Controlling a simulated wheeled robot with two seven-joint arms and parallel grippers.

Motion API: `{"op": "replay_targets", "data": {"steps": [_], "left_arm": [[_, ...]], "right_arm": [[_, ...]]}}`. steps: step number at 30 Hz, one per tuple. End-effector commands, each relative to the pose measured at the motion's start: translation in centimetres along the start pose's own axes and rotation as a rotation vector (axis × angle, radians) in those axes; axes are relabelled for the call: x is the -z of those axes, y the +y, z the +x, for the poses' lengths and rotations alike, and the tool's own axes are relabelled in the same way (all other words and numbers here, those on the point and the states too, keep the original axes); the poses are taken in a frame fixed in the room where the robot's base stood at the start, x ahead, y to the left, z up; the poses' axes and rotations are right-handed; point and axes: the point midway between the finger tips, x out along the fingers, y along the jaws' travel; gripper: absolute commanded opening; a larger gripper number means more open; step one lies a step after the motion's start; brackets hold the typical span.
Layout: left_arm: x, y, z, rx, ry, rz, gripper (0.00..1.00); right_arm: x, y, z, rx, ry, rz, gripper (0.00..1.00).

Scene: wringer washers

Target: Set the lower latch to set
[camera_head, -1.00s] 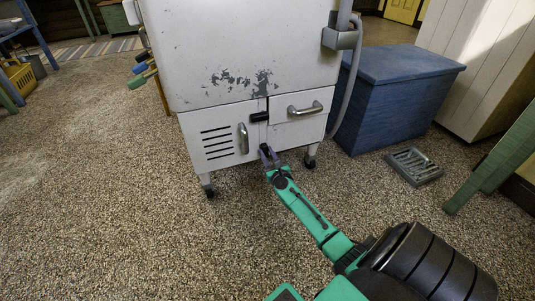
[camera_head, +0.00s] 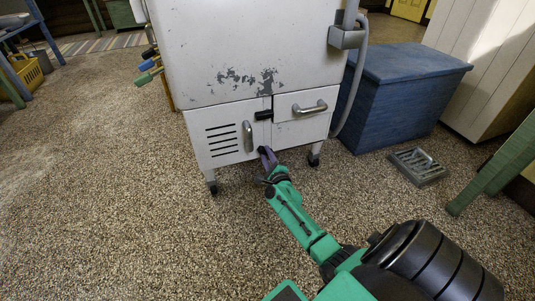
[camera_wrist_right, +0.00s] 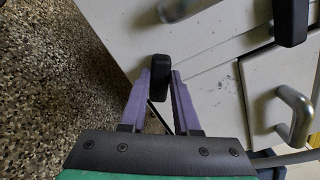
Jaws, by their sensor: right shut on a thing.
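The white washer (camera_head: 250,50) has a lower front with a slotted door on the left and a drawer-like panel on the right. The lower latch (camera_wrist_right: 161,72), a small black block, sits low by the seam between them. My right gripper (camera_head: 267,153) reaches it from the front. In the right wrist view the purple fingertips (camera_wrist_right: 161,78) stand one on each side of the latch, shut on it. In the head view the fingers largely hide this latch. The upper black latch (camera_head: 263,115) lies across the seam above; it also shows in the right wrist view (camera_wrist_right: 290,20). My left gripper is out of view.
Metal handles stand out from the slotted door (camera_head: 247,136) and the right panel (camera_head: 310,108). A blue chest (camera_head: 400,105) stands right of the washer, with a grey slatted tray (camera_head: 418,166) on the floor before it.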

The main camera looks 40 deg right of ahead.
Motion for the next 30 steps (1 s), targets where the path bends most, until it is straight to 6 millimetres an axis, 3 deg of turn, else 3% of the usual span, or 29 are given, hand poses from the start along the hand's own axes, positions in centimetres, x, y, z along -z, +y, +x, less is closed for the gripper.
{"op": "replay_targets", "data": {"steps": [15, 30], "left_arm": [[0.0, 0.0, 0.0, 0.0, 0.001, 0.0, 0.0], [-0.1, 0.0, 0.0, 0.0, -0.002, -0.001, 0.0]], "right_arm": [[0.3, 1.2, -0.1, -0.003, 0.001, -0.435, 0.0], [0.5, 1.5, -0.1, -0.003, 0.0, -0.585, 0.0]]}}
